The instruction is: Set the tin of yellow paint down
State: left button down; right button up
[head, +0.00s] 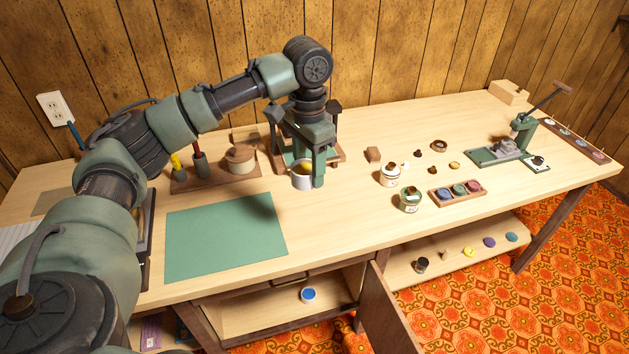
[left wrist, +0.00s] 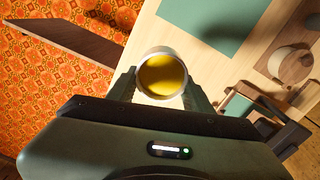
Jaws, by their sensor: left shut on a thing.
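The tin of yellow paint (head: 302,181) is a small white open tin, held upright or nearly so, right of the green mat. In the left wrist view the tin (left wrist: 163,76) shows from above, with yellow paint inside and a finger on each side of it. My left gripper (head: 311,174) points down and is shut on the tin. I cannot tell for sure whether the tin's base touches the table. My right gripper is not in view.
The green mat (head: 225,238) lies left of the tin. A wooden stand (head: 334,155) is close behind the gripper. Two pots, a white one (head: 389,175) and a green one (head: 410,201), stand to the right. Bare tabletop (head: 345,205) lies between them and the tin.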

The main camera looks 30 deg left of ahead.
pick_arm(q)
jog(key=shift+d+r, duration=0.1)
jog(key=shift+r, duration=0.5)
jog(key=s+d+f+n, duration=0.2)
jog(key=s+d, duration=0.4)
jog(key=s, duration=0.2)
jog(key=s+d+f+n, duration=0.2)
jog(key=s+d+f, duration=0.1)
jog(key=s+d, duration=0.4)
jog(key=shift+s+f+n, duration=0.3)
jog(key=shift+s, duration=0.1)
jog(key=shift+w, duration=0.1)
